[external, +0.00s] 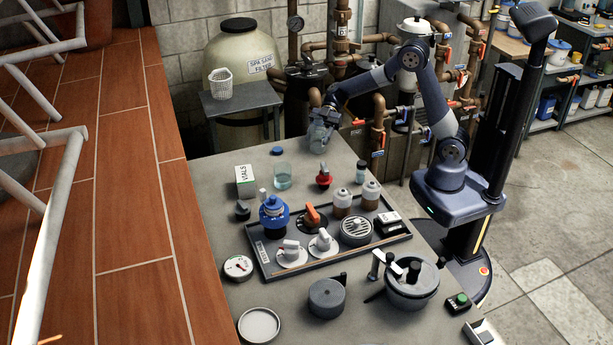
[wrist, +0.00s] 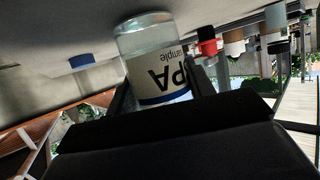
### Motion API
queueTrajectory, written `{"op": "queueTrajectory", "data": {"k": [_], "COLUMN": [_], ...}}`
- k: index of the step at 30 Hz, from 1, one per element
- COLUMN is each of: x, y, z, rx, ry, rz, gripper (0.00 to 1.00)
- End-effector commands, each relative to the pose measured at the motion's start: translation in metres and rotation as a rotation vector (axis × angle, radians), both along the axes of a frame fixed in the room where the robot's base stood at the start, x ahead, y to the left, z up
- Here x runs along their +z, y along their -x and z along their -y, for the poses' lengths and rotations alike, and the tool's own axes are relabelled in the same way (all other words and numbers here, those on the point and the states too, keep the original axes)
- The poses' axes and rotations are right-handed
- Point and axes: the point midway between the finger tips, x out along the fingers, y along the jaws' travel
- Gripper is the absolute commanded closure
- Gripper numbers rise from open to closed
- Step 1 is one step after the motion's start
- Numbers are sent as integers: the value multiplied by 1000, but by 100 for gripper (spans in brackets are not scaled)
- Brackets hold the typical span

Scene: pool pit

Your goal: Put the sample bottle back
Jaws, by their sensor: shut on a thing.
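The sample bottle (external: 318,138) is a clear bottle at the far end of the grey worktop (external: 225,200). In the wrist view, which is upside down, the bottle (wrist: 150,60) shows a white label with a blue band and the words "PA" and "sample". My gripper (external: 326,117) is shut on the bottle from its far side, with a finger on either side of it. The bottle's base is close to the worktop; I cannot tell whether it touches. A loose blue cap (external: 277,151) lies on the worktop to its left.
A small capped bottle (external: 361,171) stands to the right. A tray (external: 262,262) of valve parts fills the middle. A basket (external: 220,82) sits on a side stand.

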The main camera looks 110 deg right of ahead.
Motion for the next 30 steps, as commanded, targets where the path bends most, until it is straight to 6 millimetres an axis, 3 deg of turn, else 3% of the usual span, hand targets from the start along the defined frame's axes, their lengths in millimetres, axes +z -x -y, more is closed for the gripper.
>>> {"op": "queueTrajectory", "data": {"k": [5, 6, 13, 25, 30], "x": [-4, -3, -2, 3, 13], "y": [0, 0, 0, 1, 24], "z": [0, 0, 0, 2, 26], "rx": [0, 0, 0, -1, -5], "ry": [0, 0, 0, 0, 4], "rz": [0, 0, 0, 0, 2], "gripper": [76, 47, 28, 28, 28]}}
